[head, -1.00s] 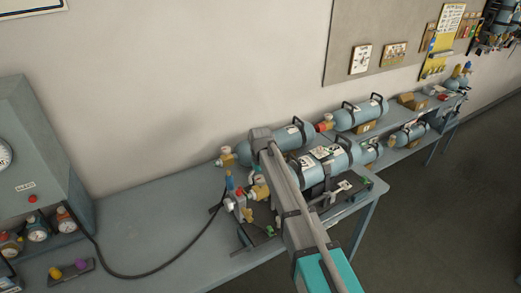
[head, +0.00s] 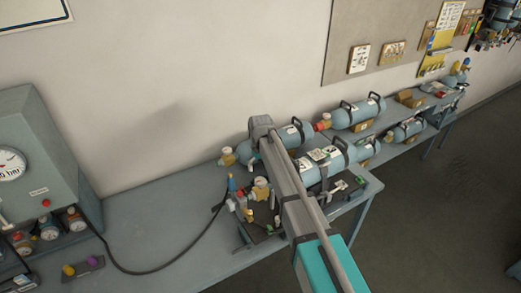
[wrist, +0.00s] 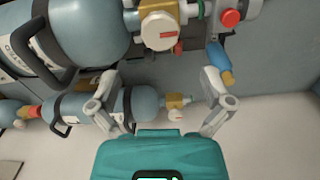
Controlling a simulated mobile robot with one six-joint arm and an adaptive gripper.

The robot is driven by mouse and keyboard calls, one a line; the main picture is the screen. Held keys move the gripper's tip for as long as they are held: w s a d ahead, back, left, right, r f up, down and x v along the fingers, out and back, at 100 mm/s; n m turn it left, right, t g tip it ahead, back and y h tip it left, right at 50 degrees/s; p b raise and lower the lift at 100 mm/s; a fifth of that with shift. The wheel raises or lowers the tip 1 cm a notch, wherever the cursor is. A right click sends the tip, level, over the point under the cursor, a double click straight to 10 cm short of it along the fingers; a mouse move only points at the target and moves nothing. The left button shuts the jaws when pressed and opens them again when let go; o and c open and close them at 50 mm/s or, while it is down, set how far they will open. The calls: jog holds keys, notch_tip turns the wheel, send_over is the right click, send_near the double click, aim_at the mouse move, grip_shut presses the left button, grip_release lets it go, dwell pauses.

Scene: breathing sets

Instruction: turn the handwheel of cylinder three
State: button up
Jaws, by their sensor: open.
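Several blue-grey cylinders lie on the bench; I cannot read which is number three. In the wrist view, a large near cylinder (wrist: 85,30) has a brass valve with a cream round handwheel (wrist: 160,32) bearing a red mark. A second cylinder (wrist: 120,103) lies beyond, with a smaller cream handwheel (wrist: 178,116). My gripper (wrist: 160,80) is open and empty, fingers spread wide below the nearer handwheel in the picture, not visibly touching it. In the head view, the near cylinder (head: 322,165) is partly hidden by my arm, its brass valve (head: 261,187) left of it; my gripper is hidden.
A red knob (wrist: 230,18) and a blue-and-yellow fitting (wrist: 220,62) sit close to my right finger. A gauge cabinet (head: 35,150) stands at left, with a black hose (head: 150,270) running across the bench.

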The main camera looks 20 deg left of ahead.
jog(key=shift+r+p, duration=2.65)
jog(key=shift+r, duration=0.25)
jog(key=s+d+f+m+b, duration=0.2)
jog(key=d+f+b, duration=0.3)
jog(key=d, duration=0.7)
jog(key=s+d+f+m+b, duration=0.2)
jog(key=d+f+b, duration=0.3)
jog(key=d, duration=0.7)
jog(key=s+d+f+m+b, duration=0.1)
jog(key=s+d+f+b, duration=0.2)
jog(key=d, duration=0.3)
jog(key=s+d+f+m+b, duration=0.2)
jog(key=s+d+f+b, duration=0.1)
jog(key=s+d, duration=0.2)
jog(key=s+d+f+m+b, duration=0.2)
jog(key=s+d+b, duration=0.1)
jog(key=d, duration=0.5)
jog(key=shift+s+d+f, duration=0.4)
jog(key=shift+s, duration=0.35)
